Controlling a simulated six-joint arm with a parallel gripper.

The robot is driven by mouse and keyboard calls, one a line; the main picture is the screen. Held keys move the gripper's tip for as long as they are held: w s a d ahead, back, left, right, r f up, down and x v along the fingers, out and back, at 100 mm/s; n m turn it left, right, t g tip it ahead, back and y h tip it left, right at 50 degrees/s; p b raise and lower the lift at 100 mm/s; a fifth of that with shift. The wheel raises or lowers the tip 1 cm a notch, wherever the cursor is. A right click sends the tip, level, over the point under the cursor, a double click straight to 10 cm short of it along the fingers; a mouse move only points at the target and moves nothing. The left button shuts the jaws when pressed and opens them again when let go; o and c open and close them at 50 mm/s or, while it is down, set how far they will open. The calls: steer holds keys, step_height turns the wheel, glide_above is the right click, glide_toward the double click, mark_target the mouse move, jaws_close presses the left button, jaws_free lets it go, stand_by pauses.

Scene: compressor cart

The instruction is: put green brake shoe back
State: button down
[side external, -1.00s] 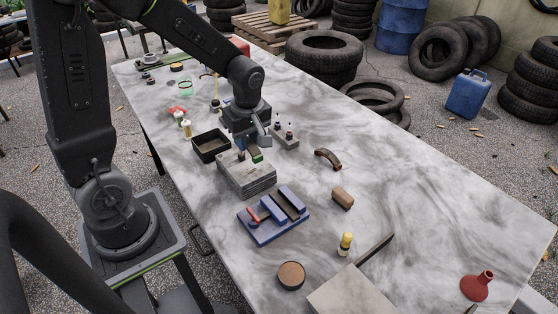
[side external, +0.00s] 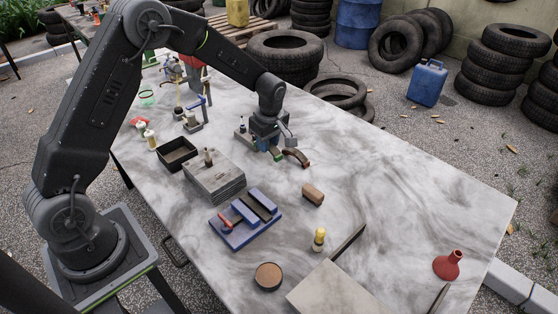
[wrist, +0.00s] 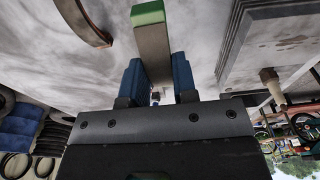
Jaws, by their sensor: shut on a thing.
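The green brake shoe shows in the wrist view as a greyish-brown bar with a green end (wrist: 152,42), clamped between the blue fingers of my gripper (wrist: 157,82). In the side view my gripper (side external: 268,148) is low over the table, just left of a curved brown shoe (side external: 296,157). A bit of green shows by the fingers there; most of the held piece is hidden. I cannot tell whether it touches the table. The curved brown shoe also shows at the upper left of the wrist view (wrist: 84,22).
A grey plate stack (side external: 216,181) with a peg on top stands left of my gripper, beside a black open tray (side external: 178,154). A blue fixture (side external: 245,222), a brown block (side external: 313,194) and a yellow-topped bottle (side external: 319,239) are nearer. The table's right side is mostly clear.

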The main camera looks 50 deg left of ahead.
steer(key=w+d+f, duration=0.1)
steer(key=d+f, duration=0.1)
steer(key=shift+w+d, duration=0.35)
steer(key=shift+d, duration=0.05)
steer(key=shift+f, duration=2)
steer(key=shift+f, duration=0.15)
steer(key=c, duration=0.9)
jaws_free()
step_height(320, 180, up, 12)
steer(key=d, duration=0.1)
steer(key=shift+d+r, duration=0.25)
